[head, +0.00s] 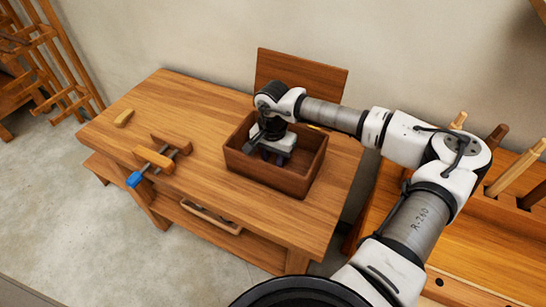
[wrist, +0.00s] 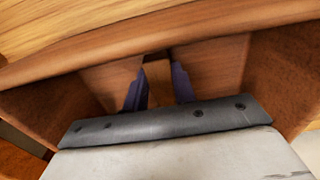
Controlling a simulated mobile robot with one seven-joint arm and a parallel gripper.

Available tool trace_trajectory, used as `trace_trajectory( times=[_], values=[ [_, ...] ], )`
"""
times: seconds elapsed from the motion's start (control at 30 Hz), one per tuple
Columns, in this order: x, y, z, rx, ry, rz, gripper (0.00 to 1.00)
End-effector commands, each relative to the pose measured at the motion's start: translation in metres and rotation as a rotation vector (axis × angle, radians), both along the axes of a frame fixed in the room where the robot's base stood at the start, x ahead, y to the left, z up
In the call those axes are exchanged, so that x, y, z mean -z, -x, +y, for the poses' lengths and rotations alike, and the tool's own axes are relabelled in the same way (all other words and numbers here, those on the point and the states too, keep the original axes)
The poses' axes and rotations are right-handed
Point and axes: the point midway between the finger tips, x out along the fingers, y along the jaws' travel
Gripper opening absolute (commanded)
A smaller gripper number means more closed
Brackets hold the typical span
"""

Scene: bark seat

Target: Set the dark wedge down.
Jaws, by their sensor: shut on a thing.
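My gripper (head: 272,157) reaches down into an open dark-brown wooden box (head: 262,176) on the workbench. In the wrist view its two blue-purple fingers (wrist: 159,88) are shut on a small brown wooden piece, the dark wedge (wrist: 158,74). Only a little of the wedge shows between the fingers, and its full shape is hidden. In the head view my wrist and the box walls hide it. The box walls (wrist: 218,62) stand around the fingers in the wrist view. I cannot tell whether the wedge touches the box floor.
A wooden panel (head: 310,76) stands behind the box. The bench top is clear between the clamp and the box.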

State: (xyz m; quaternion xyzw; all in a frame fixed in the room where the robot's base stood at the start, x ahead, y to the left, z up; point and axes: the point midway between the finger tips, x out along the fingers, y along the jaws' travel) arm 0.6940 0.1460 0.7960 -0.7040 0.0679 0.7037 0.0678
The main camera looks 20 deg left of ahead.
Motion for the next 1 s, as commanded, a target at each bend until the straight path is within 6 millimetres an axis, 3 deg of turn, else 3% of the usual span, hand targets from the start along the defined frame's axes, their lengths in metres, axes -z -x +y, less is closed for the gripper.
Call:
trace_trajectory(
  times=[0.2,0.23,0.4,0.8,1.0],
  values=[
    [0.005,0.0,0.0,0.0,0.0,0.0,0.05],
    [0.003,0.0,0.0,0.0,0.0,0.0,0.29],
    [0.003,0.0,0.0,0.0,0.0,0.0,0.48],
    [-0.005,-0.001,0.0,0.001,0.0,-0.002,0.48],
    [-0.042,-0.001,0.0,0.001,0.0,-0.005,0.48]
  ],
)
